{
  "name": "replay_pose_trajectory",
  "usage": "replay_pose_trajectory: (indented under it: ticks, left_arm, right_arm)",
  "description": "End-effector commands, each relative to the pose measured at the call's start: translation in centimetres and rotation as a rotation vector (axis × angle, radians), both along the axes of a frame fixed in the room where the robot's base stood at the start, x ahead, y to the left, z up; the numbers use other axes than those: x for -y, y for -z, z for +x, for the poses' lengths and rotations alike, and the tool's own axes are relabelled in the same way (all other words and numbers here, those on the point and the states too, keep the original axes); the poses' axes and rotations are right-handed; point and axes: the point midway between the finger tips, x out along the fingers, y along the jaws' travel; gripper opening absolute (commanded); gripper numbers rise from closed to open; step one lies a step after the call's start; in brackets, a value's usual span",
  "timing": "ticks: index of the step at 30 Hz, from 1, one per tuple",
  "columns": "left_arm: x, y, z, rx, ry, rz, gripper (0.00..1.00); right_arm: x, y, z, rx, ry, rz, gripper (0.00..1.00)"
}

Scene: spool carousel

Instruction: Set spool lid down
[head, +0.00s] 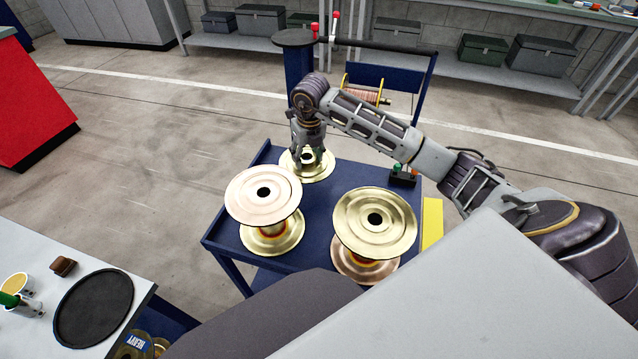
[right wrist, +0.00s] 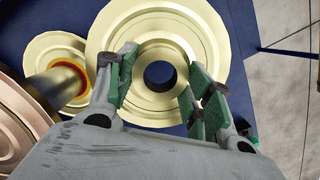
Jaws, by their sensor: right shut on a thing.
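The spool lid (head: 318,174) is a pale gold disc with a dark centre hole, at the far end of the blue cart. In the right wrist view the lid (right wrist: 212,40) lies flat below the fingers. My right gripper (head: 307,152) points down over it. Its green-padded fingers (right wrist: 160,86) are shut on the lid's raised middle, one side left and one right of the hole. I cannot tell whether the lid touches the cart top. My left gripper is not in view.
The blue cart (head: 333,200) carries a copper-topped spool (head: 245,203) and a gold-topped spool (head: 350,215) nearer me. A small box with coloured buttons (head: 403,178) sits at its right edge. A table with a black round mat (head: 94,308) is at lower left.

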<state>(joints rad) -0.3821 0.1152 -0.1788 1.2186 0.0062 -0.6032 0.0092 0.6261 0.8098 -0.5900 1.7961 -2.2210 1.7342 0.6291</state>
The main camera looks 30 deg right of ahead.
Motion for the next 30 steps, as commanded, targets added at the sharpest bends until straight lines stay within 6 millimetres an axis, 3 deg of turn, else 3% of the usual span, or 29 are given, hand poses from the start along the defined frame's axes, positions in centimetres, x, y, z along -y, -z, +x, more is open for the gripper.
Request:
replay_pose_trajectory:
  ticks: [19,30]
  left_arm:
    - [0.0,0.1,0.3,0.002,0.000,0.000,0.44]
    - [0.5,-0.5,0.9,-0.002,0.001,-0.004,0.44]
  right_arm:
    - [0.0,0.5,0.0,0.002,0.000,0.001,0.08]
    - [0.0,4.6,0.0,0.000,0.001,0.001,0.08]
